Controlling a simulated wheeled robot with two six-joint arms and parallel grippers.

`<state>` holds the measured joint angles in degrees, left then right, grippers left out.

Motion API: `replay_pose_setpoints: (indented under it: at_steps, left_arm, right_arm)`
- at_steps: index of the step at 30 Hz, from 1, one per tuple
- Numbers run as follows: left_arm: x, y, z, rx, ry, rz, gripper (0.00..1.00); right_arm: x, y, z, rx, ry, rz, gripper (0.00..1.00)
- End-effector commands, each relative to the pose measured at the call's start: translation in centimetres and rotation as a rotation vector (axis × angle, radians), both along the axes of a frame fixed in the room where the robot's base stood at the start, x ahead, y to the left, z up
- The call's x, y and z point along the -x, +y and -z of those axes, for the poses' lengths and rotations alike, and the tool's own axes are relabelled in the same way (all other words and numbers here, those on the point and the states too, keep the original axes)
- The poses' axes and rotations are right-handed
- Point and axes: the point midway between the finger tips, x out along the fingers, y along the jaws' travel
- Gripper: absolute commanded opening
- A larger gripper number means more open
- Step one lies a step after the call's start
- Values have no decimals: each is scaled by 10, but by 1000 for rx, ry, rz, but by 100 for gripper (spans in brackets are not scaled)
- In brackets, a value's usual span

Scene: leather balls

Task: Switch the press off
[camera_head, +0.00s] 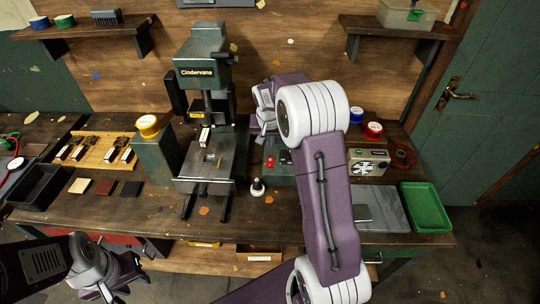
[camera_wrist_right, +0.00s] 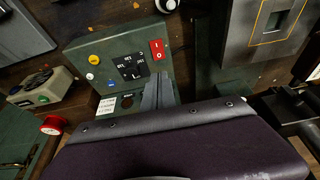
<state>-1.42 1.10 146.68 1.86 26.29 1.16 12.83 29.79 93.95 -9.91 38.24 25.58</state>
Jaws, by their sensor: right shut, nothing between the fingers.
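The green press (camera_head: 201,75), marked Cindervane, stands upright at the back middle of the bench. Its green control box (camera_wrist_right: 95,48) carries a red switch (camera_wrist_right: 157,50) with white I and O marks, a black dial (camera_wrist_right: 132,68), and blue and yellow buttons. The red switch also shows in the head view (camera_head: 270,162); which side is pressed I cannot tell. My right gripper (camera_wrist_right: 160,90) is shut and empty, in front of the panel below the switch; contact is unclear. My left gripper (camera_head: 112,282) is low at the front left, apart from the press, its fingers partly unclear.
A small white-based knob (camera_head: 257,187) is in front. A green tray (camera_head: 426,207) and a beige box (camera_head: 370,162) lie right. My right arm hides part of the bench.

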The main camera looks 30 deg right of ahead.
Motion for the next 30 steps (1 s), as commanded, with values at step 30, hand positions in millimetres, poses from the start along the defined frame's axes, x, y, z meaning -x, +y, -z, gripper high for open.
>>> replay_pose_setpoints:
  at_steps: [30]
  left_arm:
    - [0,0,-15,0,0,0,36]
  right_arm:
    - [-24,-14,106,1,-1,-1,0]
